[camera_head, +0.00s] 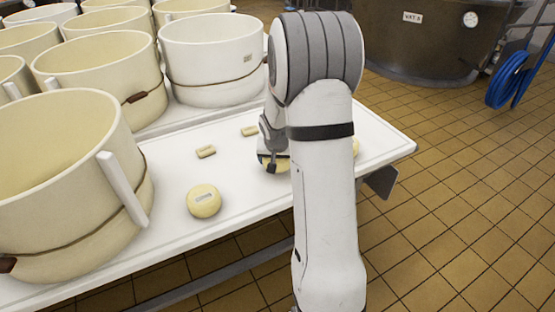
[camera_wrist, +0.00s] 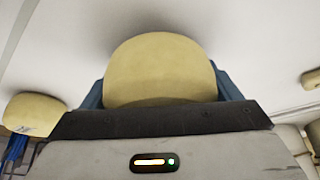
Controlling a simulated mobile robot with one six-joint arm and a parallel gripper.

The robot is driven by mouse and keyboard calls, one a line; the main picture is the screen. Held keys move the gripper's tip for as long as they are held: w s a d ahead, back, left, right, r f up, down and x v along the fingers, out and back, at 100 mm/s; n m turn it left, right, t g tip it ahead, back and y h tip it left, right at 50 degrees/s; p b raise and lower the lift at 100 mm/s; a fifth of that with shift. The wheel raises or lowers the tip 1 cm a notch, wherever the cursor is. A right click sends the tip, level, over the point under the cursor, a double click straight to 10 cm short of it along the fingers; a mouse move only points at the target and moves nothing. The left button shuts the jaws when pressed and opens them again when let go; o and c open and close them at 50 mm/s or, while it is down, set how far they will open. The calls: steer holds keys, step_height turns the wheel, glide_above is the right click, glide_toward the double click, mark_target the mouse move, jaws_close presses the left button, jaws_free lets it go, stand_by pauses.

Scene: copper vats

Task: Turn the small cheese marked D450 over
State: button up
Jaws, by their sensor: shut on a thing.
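My gripper (camera_head: 271,164) is low over the white table, shut on a small pale-yellow cheese (camera_head: 281,163). My arm hides most of this cheese in the head view. In the wrist view the held cheese (camera_wrist: 160,68) fills the middle, with blue finger pads on both sides of it. No label shows on its visible face, so I cannot tell whether it is the one marked D450. Another small round cheese (camera_head: 204,201) lies on the table to the left, with a pale label on top that is too small to read. A third cheese (camera_head: 355,147) is partly hidden behind my arm.
Two small pale blocks (camera_head: 206,152) (camera_head: 249,131) lie on the white table (camera_head: 172,205) behind the cheeses. Large cream round moulds (camera_head: 70,190) crowd the left and back. The table's right end (camera_head: 395,142) is clear. A copper vat (camera_head: 440,45) and blue hose (camera_head: 507,80) stand beyond.

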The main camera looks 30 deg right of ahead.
steer(key=shift+f+b, duration=0.45)
stand_by(0.4)
steer(key=o, duration=1.3)
steer(key=shift+c, duration=0.2)
steer(key=p+v, duration=0.2)
steer(key=v, duration=0.6)
steer(key=shift+p, duration=0.4)
